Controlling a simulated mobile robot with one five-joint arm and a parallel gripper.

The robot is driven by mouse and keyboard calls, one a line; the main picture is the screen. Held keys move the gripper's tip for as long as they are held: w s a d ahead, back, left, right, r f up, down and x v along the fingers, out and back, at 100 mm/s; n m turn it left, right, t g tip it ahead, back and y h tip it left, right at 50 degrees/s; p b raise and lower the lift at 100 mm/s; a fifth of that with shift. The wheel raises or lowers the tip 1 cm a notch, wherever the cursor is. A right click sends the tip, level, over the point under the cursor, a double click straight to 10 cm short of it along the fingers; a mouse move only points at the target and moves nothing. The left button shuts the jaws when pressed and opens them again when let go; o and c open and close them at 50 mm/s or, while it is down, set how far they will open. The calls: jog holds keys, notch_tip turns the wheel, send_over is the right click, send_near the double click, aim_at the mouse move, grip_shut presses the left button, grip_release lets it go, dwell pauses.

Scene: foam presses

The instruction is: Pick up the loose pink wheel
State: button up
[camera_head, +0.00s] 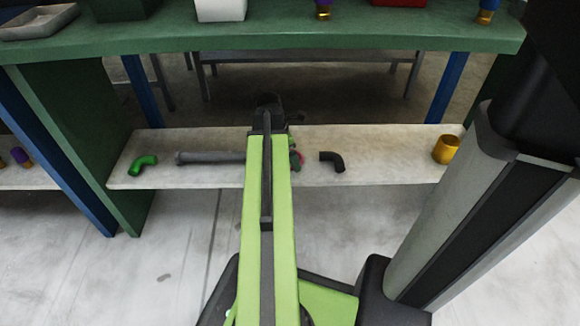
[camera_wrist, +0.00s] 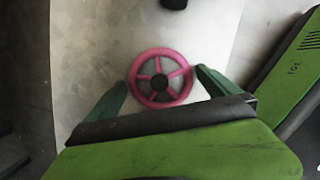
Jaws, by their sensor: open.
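The pink wheel (camera_wrist: 160,82), with pink spokes and a dark hub, lies on the pale lower shelf (camera_head: 390,150). In the head view only a small pink edge of the wheel (camera_head: 301,158) shows beside my arm; the rest is hidden. My gripper (camera_wrist: 160,77) is open above the shelf, with one dark green finger on each side of the wheel. The wheel lies between the fingertips in the wrist view. I cannot tell whether the fingers touch it or how high they are above the shelf.
A black elbow pipe (camera_head: 332,161) lies right of my gripper on the shelf. A grey pipe (camera_head: 210,157) and a green elbow (camera_head: 142,164) lie left. A yellow cup (camera_head: 445,149) stands at the right end. The green tabletop (camera_head: 280,40) is above and behind.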

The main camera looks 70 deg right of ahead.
jog(key=shift+r, duration=0.15)
jog(key=shift+c, duration=0.3)
jog(key=c, duration=1.3)
